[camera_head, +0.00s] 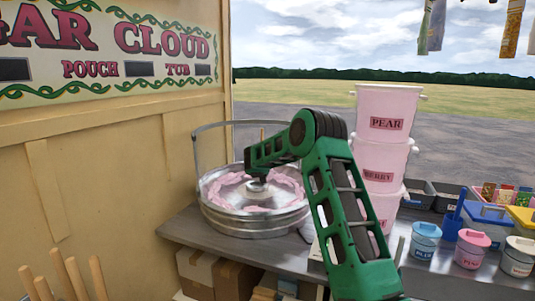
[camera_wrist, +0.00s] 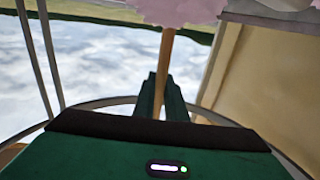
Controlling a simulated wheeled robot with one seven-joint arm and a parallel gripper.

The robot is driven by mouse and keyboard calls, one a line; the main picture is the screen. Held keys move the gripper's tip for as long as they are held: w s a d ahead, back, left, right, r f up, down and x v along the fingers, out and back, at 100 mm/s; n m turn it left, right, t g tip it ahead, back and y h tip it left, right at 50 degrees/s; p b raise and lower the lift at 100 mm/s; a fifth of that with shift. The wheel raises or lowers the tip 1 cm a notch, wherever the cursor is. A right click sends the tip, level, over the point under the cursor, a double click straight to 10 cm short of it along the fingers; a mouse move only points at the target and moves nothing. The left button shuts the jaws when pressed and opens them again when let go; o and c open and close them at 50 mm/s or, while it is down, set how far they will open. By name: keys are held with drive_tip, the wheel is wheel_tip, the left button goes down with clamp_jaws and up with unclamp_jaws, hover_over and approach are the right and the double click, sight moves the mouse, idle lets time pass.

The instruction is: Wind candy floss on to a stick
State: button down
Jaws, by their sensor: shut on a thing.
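The candy floss machine is a round metal bowl (camera_head: 250,222) on the counter, with a hub in its middle and pink floss (camera_head: 222,184) in a broken ring inside. My gripper (camera_wrist: 160,86) is shut on a wooden stick (camera_wrist: 164,58). A mass of pink floss (camera_wrist: 180,10) is around the stick's far end, cut off by the top edge of the wrist view. In the head view my arm reaches over the bowl and hides the gripper and most of the stick.
A hoop-like handle (camera_head: 196,150) arches over the bowl. Lidded pots (camera_head: 424,243) are farther right. Several wooden sticks (camera_head: 76,277) stand at the lower left. A wooden wall (camera_head: 120,190) closes the left side.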

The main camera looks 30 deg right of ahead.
drive_tip(key=s+a, duration=0.2)
drive_tip(key=a, duration=0.7)
drive_tip(key=s+a, duration=0.2)
drive_tip(key=a, duration=0.8)
drive_tip(key=s+d, duration=0.2)
drive_tip(key=s, duration=0.6)
drive_tip(key=s+d, duration=0.3)
drive_tip(key=s, duration=0.4)
drive_tip(key=shift+s, duration=0.35)
drive_tip(key=shift+r, duration=0.1)
